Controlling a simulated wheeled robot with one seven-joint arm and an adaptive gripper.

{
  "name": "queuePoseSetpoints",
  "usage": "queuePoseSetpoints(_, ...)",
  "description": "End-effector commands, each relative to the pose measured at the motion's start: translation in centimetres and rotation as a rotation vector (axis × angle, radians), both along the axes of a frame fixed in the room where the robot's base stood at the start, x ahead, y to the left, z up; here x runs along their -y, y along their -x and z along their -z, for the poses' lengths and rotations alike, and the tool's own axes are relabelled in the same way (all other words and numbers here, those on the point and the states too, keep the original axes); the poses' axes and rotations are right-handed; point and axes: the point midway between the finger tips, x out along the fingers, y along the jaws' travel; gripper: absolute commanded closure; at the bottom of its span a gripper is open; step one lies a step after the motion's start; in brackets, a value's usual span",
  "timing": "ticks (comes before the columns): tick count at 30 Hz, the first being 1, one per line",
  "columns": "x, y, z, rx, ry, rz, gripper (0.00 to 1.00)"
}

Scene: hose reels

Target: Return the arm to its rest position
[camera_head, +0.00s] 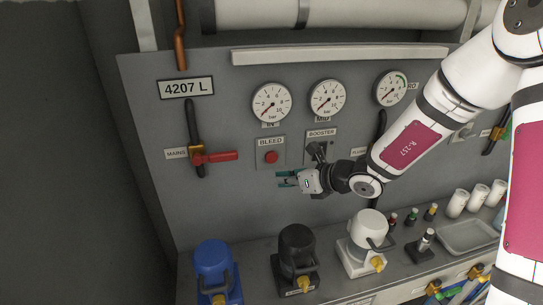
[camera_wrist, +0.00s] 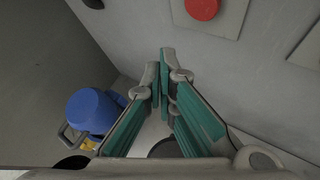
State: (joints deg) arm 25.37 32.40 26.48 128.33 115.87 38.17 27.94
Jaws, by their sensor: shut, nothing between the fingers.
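My gripper (camera_head: 287,180) has teal finger pads and is shut with nothing between them. In the head view it points left, in front of the grey panel (camera_head: 230,130), just below the red BLEED button (camera_head: 271,157). My white arm reaches in from the right side of the picture. In the wrist view the fingers of my gripper (camera_wrist: 166,95) come together at their tips. The red button also shows at the top of the wrist view (camera_wrist: 203,9).
A blue reel (camera_head: 214,268), a black reel (camera_head: 297,255) and a white reel (camera_head: 368,240) stand on the bench below. A red MAINS lever (camera_head: 215,157) sticks out left of my gripper. White cups (camera_head: 478,197), small bottles and a tray (camera_head: 467,236) lie to the right.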

Motion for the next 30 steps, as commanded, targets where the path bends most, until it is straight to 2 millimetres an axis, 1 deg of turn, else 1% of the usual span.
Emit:
queuePoseSetpoints(2,-0.2,0.3,-0.5,0.019,0.018,-0.024,1.0)
queuePoseSetpoints(4,-0.6,0.9,-1.4,0.06,0.057,-0.075,1.0)
queuePoseSetpoints(8,-1.7,3.3,-4.4,0.204,0.204,-0.264,1.0)
queuePoseSetpoints(9,-2.1,4.5,-5.3,0.257,0.26,-0.338,1.0)
queuePoseSetpoints(13,-2.7,8.5,-8.1,0.427,0.456,-0.584,1.0)
queuePoseSetpoints(17,-2.3,12.5,-10.2,0.576,0.651,-0.82,1.0)
queuePoseSetpoints(18,-2.0,13.8,-10.7,0.617,0.709,-0.892,1.0)
queuePoseSetpoints(20,-1.4,15.7,-11.4,0.677,0.803,-0.998,1.0)
queuePoseSetpoints(23,0.1,18.7,-12.4,0.762,0.956,-1.169,1.0)
queuePoseSetpoints(26,2.1,21.4,-13.4,0.833,1.114,-1.334,1.0)
queuePoseSetpoints(30,5.6,24.9,-14.7,0.901,1.337,-1.554,1.0)
